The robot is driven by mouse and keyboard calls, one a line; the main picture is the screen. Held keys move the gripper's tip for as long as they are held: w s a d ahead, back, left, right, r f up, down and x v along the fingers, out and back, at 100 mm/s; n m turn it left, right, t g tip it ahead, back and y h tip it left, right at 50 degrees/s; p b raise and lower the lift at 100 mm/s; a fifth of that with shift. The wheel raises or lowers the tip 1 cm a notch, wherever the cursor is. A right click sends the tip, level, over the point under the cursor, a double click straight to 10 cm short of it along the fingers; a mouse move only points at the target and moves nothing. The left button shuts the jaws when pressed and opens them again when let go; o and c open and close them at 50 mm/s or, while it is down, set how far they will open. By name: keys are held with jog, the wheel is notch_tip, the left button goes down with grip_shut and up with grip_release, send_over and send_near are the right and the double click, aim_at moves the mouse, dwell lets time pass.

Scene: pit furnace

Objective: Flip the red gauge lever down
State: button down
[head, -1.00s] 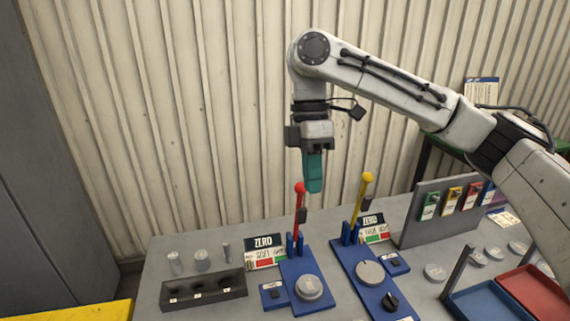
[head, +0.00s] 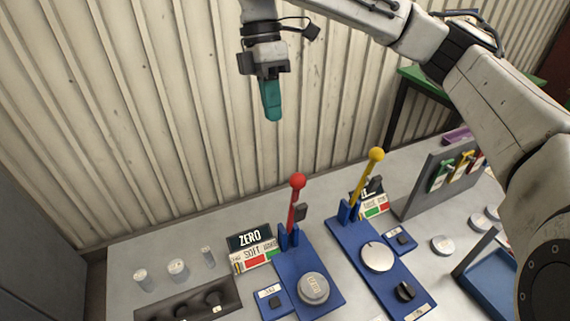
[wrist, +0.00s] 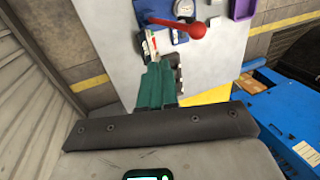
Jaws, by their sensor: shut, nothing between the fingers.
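The red gauge lever (head: 293,207) stands up from its blue base plate (head: 306,274), with a red ball on top. In the wrist view the red ball and rod (wrist: 190,29) show beyond and to the right of the fingertips. My gripper (head: 272,114) points down with its teal fingers shut and empty. In the head view it is above and a little left of the red ball, apart from it. The fingers also show in the wrist view (wrist: 157,76). A round silver disc (head: 314,288) sits on the lever's base plate.
A yellow lever (head: 371,175) stands upright on a second blue plate (head: 352,240) just right. A tag rack (head: 425,188) stands right.

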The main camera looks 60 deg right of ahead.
jog(key=shift+f, duration=0.15)
send_near(292, 195)
notch_tip(292, 195, down, 5)
jog(key=w+d, duration=0.2)
jog(key=s+a, duration=0.1)
jog(key=s+a+p, duration=0.1)
jog(key=shift+s+f, duration=0.1)
jog(key=shift+s, duration=0.3)
jog(key=shift+a, duration=0.1)
